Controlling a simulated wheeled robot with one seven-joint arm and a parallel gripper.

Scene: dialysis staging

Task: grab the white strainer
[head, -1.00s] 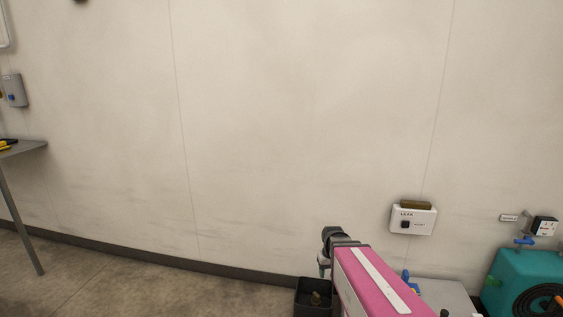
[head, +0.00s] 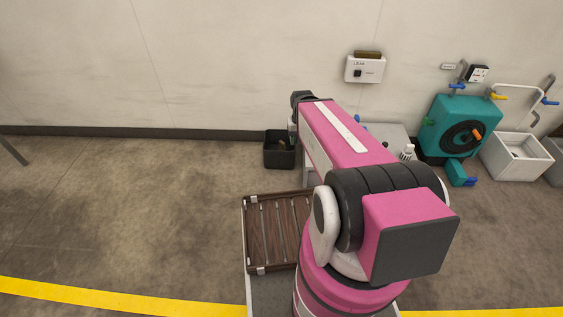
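I cannot make out a white strainer for certain in the head view. A small white upright object (head: 407,152) stands at the edge of the grey surface behind my pink arm; it is too small to identify. My arm reaches away toward the wall and hides part of the area behind it. My gripper's fingers do not show.
A dark bin (head: 279,157) stands near the wall. A brown slatted tray (head: 258,228) lies left of my arm. A teal pump-like machine (head: 440,118) and a white basin (head: 541,168) stand at right. The floor at left is clear, with a yellow line (head: 120,301).

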